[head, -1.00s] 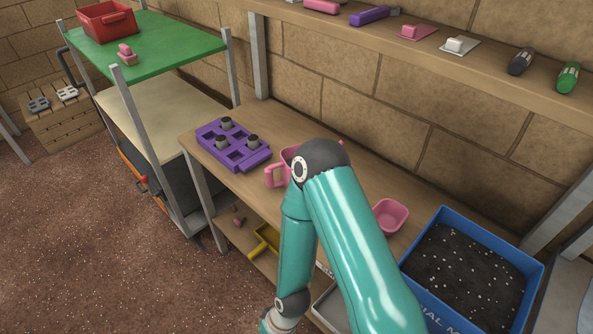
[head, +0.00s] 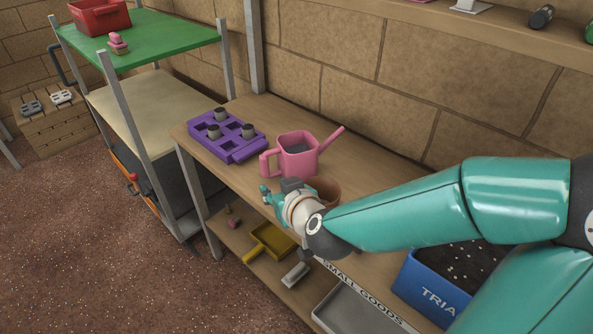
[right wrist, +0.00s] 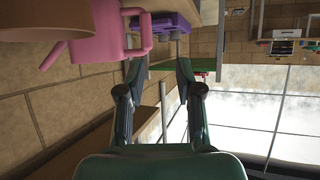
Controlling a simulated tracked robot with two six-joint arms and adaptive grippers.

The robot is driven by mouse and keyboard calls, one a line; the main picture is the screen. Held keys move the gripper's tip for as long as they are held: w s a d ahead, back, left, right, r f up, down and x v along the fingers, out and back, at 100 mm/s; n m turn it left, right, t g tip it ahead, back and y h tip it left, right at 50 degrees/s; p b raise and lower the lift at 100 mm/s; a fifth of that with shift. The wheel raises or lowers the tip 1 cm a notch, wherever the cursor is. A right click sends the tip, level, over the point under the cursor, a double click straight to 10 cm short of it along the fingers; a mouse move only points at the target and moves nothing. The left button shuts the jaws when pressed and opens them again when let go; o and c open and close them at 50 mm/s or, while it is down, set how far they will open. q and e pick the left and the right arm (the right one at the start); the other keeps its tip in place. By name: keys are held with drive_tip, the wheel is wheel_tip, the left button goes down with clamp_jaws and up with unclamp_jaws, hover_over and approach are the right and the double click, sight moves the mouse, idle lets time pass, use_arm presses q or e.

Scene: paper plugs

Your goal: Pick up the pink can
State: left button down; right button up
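The pink can (head: 298,160), a watering can with a handle on its left and a spout to the upper right, stands upright on the wooden bench (head: 370,172). It also shows at the upper left of the right wrist view (right wrist: 82,38), partly cut off. My right gripper (head: 268,198) is in front of the can at the bench's front edge, apart from it and empty. In the right wrist view its two fingers (right wrist: 158,78) stand apart, with the can to their left. My left gripper is not in view.
A purple tray (head: 243,155) with several small dark pots stands left of the can. A brown pot (head: 328,187) is just behind my right gripper. A blue soil box (head: 425,285) is at right, partly behind my arm. A yellow dustpan (head: 273,238) lies on the lower shelf.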

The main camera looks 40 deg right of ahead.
wheel_tip(320, 180, up, 2)
drive_tip(key=d, duration=0.2)
drive_tip(key=p, duration=0.3)
approach(265, 159)
drive_tip(key=shift+h, duration=0.4)
drive_tip(key=x, duration=0.5)
drive_tip(key=shift+w+a+f, duration=0.15)
drive_tip(key=shift+a+f, duration=0.2)
drive_tip(key=shift+f, duration=0.15)
drive_tip(key=shift+r+p+x, duration=0.1)
drive_tip(key=shift+p+x, duration=0.15)
drive_tip(key=shift+x, duration=1.2)
drive_tip(key=shift+r+p+x, duration=0.15)
drive_tip(key=shift+p+x, duration=0.1)
drive_tip(key=shift+x, duration=1.25)
drive_tip(key=shift+d+t, duration=0.15)
drive_tip(key=shift+t, duration=0.15)
clamp_jaws()
